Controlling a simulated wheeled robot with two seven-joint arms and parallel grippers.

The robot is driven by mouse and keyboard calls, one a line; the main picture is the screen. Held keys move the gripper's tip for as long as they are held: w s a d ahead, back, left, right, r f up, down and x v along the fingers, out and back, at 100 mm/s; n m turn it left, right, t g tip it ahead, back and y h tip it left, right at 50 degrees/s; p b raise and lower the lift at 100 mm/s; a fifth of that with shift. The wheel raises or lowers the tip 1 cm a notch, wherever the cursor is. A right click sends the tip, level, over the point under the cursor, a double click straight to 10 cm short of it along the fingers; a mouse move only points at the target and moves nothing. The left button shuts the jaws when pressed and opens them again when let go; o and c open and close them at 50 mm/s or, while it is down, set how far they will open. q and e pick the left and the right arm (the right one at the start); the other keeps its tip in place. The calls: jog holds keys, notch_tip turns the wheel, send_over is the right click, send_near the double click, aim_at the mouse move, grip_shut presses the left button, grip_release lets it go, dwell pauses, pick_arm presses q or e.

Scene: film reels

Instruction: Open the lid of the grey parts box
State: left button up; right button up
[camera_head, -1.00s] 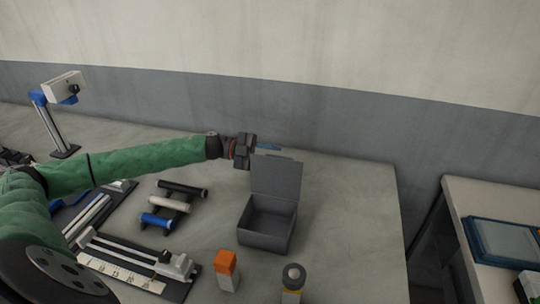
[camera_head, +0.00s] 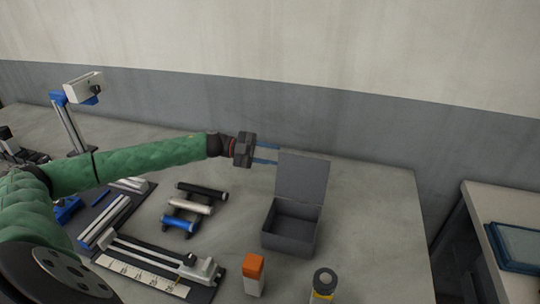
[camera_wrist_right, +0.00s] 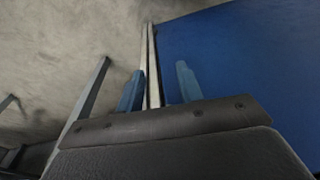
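The grey parts box (camera_head: 290,243) stands on the table, right of the middle in the head view. Its lid (camera_head: 301,178) stands up at the back edge, and the empty-looking inside shows. My left gripper (camera_head: 277,154) is at the left of the lid's upper part, its two blue fingers apart with nothing seen between them. The fingertips are close to the lid's left edge; whether they touch it I cannot tell. My right gripper (camera_wrist_right: 160,85) shows only in the right wrist view, its blue fingers apart. Pale strips beside a blue surface show between or beyond them.
An orange-topped block (camera_head: 254,274) and a round-topped yellow and grey item (camera_head: 323,285) stand in front of the box. A rack of rollers (camera_head: 192,207) and a splicer-like device (camera_head: 150,262) lie to the left. The table right of the box is clear.

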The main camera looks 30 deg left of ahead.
pick_arm(q)
jog(key=b+v, duration=0.1)
jog(key=v, duration=0.8)
jog(key=shift+b, duration=0.4)
pick_arm(e)
jog(key=shift+w+f, duration=0.15)
jog(key=shift+f, duration=0.75)
dwell(0.4)
